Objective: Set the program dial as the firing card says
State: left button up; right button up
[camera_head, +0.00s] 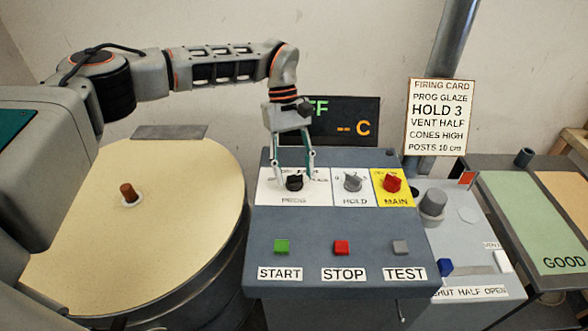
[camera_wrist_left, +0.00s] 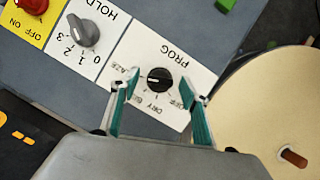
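The black program dial (camera_head: 294,183) sits on the white PROG plate of the kiln control box. In the left wrist view the dial (camera_wrist_left: 159,79) has a white mark toward the picture's left, on the side of the label ending "LAZE"; the finger partly hides that label. "DRY" and other partly covered labels lie around it. My left gripper (camera_head: 294,158) is open above the dial. In the wrist view its fingertips (camera_wrist_left: 166,87) stand on either side, with gaps visible. The firing card (camera_head: 439,116) reads PROG GLAZE, HOLD 3, VENT HALF, CONES HIGH, POSTS 10 cm. My right gripper is not in view.
The grey HOLD dial (camera_head: 352,183) and red MAIN switch (camera_head: 392,183) stand right of the program dial. START (camera_head: 282,247), STOP (camera_head: 342,247) and TEST (camera_head: 401,247) buttons are in front. A dark display (camera_head: 345,122) stands behind. The round kiln lid (camera_head: 190,190) is left.

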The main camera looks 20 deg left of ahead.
pick_arm(q)
jog(key=v, duration=1.2)
dwell(0.5)
